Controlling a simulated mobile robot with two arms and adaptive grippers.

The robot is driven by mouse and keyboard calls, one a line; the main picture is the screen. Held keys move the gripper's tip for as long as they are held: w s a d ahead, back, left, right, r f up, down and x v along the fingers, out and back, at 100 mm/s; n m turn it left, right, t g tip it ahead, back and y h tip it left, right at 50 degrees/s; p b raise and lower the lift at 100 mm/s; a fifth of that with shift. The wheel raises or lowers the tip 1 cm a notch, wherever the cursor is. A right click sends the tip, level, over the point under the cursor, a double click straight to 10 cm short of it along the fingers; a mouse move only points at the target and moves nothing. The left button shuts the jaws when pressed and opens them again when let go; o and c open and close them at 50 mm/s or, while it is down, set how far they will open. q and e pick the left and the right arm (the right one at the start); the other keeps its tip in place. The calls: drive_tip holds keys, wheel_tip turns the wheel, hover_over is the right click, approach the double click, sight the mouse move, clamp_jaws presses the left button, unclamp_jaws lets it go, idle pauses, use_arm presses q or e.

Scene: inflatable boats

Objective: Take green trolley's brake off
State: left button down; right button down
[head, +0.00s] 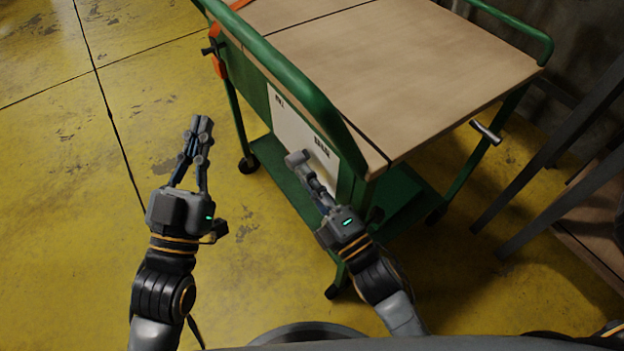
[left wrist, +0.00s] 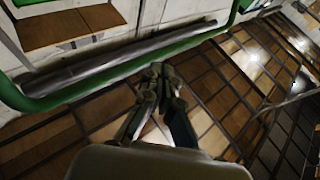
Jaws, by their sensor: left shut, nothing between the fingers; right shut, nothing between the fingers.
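The green trolley (head: 400,75) has a wooden top, green rails and a green lower shelf, and fills the upper middle of the head view. An orange part with a black knob (head: 213,50) is on its far left corner. A metal T-shaped lever (head: 485,132) sticks out at its right side. Which of these is the brake I cannot tell. My left gripper (head: 202,124) is shut and empty above the floor, left of the trolley. It also shows shut in the left wrist view (left wrist: 161,72). My right gripper (head: 297,158) is shut and empty by the trolley's near side panel.
The trolley's casters, such as the left one (head: 248,163), stand on the yellow floor (head: 60,200). The floor left of the trolley is open. A dark rack (head: 560,165) stands close on the right. A green bar (left wrist: 120,67) crosses the left wrist view.

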use_arm(q)
wheel_tip(320, 180, down, 18)
drive_tip(key=a+g+y+p, duration=0.25)
drive_tip(key=g+p, duration=0.35)
drive_tip(key=g, duration=0.4)
use_arm(e)
drive_tip(key=shift+w+a+r+g+h, duration=0.15)
drive_tip(key=shift+r+g+h, duration=0.05)
drive_tip(key=shift+r+g, duration=0.15)
drive_tip(key=shift+w+a+r+g+h, duration=0.1)
drive_tip(key=shift+w+r+g+h, duration=0.05)
drive_tip(key=shift+r+g+h, duration=0.15)
drive_tip(key=p, duration=0.3)
drive_tip(key=shift+w+r+g, duration=0.1)
drive_tip(key=shift+g, duration=0.25)
drive_tip(key=g+p, duration=0.1)
drive_tip(key=p, duration=0.1)
drive_tip(key=shift+w+h+p, duration=0.1)
drive_tip(key=shift+h+p, duration=0.3)
use_arm(q)
drive_tip(key=s+a+f+n+g+y, duration=0.1)
drive_tip(key=s+a+f+g+y, duration=0.2)
drive_tip(key=s+f+g, duration=0.6)
drive_tip(key=s+a+f, duration=0.1)
drive_tip(key=s+f, duration=0.4)
drive_tip(key=shift+a, duration=0.35)
drive_tip(key=shift+f, duration=0.1)
drive_tip(key=shift+s, duration=0.1)
